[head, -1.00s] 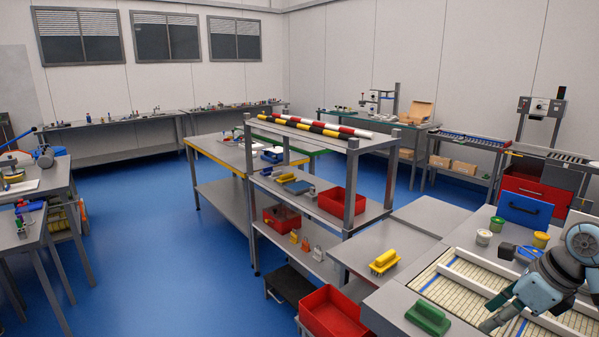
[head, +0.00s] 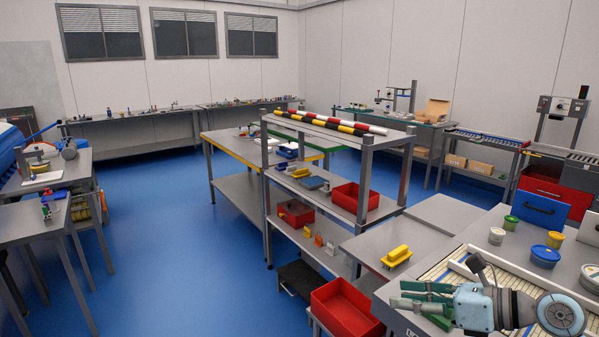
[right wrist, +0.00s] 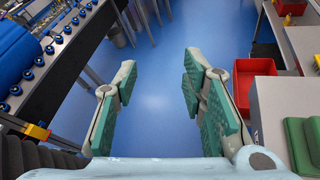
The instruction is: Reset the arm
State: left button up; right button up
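My right gripper (head: 402,295) shows at the lower right of the head view, its fingers pointing left above the front edge of the grey bench. In the right wrist view the two green-padded fingers of this gripper (right wrist: 160,78) stand well apart with only blue floor between them. It is open and empty. A green block-like tool (head: 436,320) is partly hidden behind the gripper; it also shows at the right edge of the wrist view (right wrist: 302,145). My left gripper is not in view.
A red bin (head: 345,308) sits low left of the bench, also in the wrist view (right wrist: 248,82). A yellow tool (head: 397,255) lies on the adjoining table. Tubs (head: 546,256) stand behind the arm. A roller conveyor (right wrist: 55,50) is left in the wrist view. Blue floor (head: 190,270) is open.

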jog(key=s+a+r+m+t+y, duration=0.1)
jog(key=a+r+m+t+y, duration=0.3)
jog(key=r+m+t, duration=0.2)
jog(key=d+r+m+t+h, duration=0.2)
jog(key=d+m+t+h, duration=0.4)
jog(key=m, duration=0.5)
jog(key=s+d+f+m+g+h, duration=0.15)
jog(key=d+f+m+h, duration=0.25)
jog(key=f+m+h, duration=0.4)
jog(key=s+d+f+m+g+h, duration=0.15)
jog(key=d+f+m+h, duration=0.35)
jog(key=m, duration=0.5)
jog(key=s+a+f+m+g, duration=0.1)
jog(key=s+f+m+g, duration=0.45)
jog(key=s+f, duration=0.55)
jog(key=s+a+f+m+g+y, duration=0.1)
jog(key=s+a+f+g, duration=0.25)
jog(key=s+f, duration=0.3)
jog(key=s+a+f+m+g+y, duration=0.1)
jog(key=s+a+f+g+y, duration=0.15)
jog(key=s+f+g, duration=0.35)
jog(key=s+f, duration=0.2)
jog(key=f, duration=0.8)
jog(key=s+f, duration=0.2)
jog(key=f, duration=0.8)
jog(key=s+d+f+g, duration=0.1)
jog(key=s+f, duration=1)
jog(key=s, duration=0.2)
jog(key=shift+d+f, duration=0.3)
jog(key=shift+d, duration=0.05)
